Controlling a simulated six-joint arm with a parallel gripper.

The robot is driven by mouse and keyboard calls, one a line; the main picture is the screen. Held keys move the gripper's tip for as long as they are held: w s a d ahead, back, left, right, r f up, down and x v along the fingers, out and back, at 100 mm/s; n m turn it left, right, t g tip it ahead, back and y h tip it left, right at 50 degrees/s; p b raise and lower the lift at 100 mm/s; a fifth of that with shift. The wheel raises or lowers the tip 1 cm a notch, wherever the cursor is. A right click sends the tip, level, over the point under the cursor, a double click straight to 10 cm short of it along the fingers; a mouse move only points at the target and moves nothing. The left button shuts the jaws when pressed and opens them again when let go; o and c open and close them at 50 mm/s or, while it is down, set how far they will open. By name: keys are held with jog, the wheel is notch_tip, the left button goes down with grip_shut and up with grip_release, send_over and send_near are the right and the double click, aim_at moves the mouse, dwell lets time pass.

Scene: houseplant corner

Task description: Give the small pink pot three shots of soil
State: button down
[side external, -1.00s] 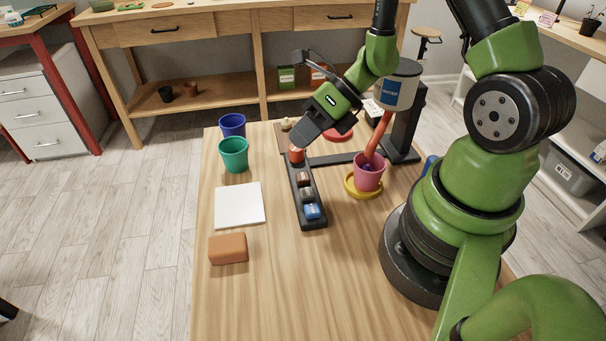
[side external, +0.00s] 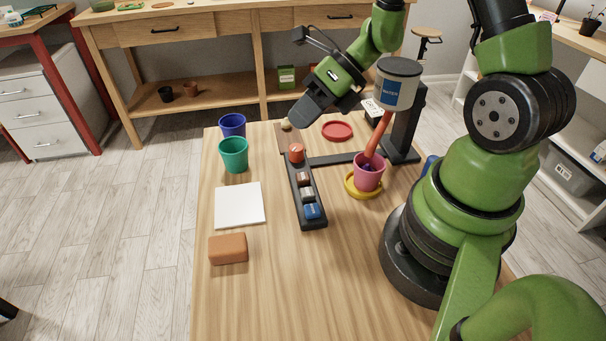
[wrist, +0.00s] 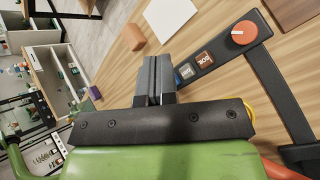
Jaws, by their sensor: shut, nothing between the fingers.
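The small pink pot (side external: 369,178) stands upright on a yellow saucer (side external: 350,192). A red-orange spout (side external: 378,138) runs down from a canister marked WATER (side external: 398,88) to the pot's mouth; the inside looks dark, its fill unclear. A black control strip (side external: 318,222) carries an orange-red knob (side external: 296,153) and brown, pale and blue buttons. In the wrist view the brown button (wrist: 204,59) reads SOIL; the knob (wrist: 244,32) shows a white mark, and the blue button is mostly hidden by my fingers. My gripper (side external: 302,119) is shut and empty, above and beyond the knob, touching nothing.
A blue cup (side external: 232,125), a green cup (side external: 233,154), a white sheet (side external: 239,205) and a brown block (side external: 228,249) lie left of the strip. A red saucer (side external: 337,131) lies behind it. The table's front middle is clear.

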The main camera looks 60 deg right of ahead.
aim_at(304, 174)
jog(key=shift+f, duration=0.1)
jog(key=shift+f, duration=4.35)
jog(key=shift+f, duration=0.15)
jog(key=shift+f, duration=0.25)
jog(key=shift+f, duration=0.5)
jog(key=shift+r, duration=0.95)
jog(key=shift+r, duration=2.5)
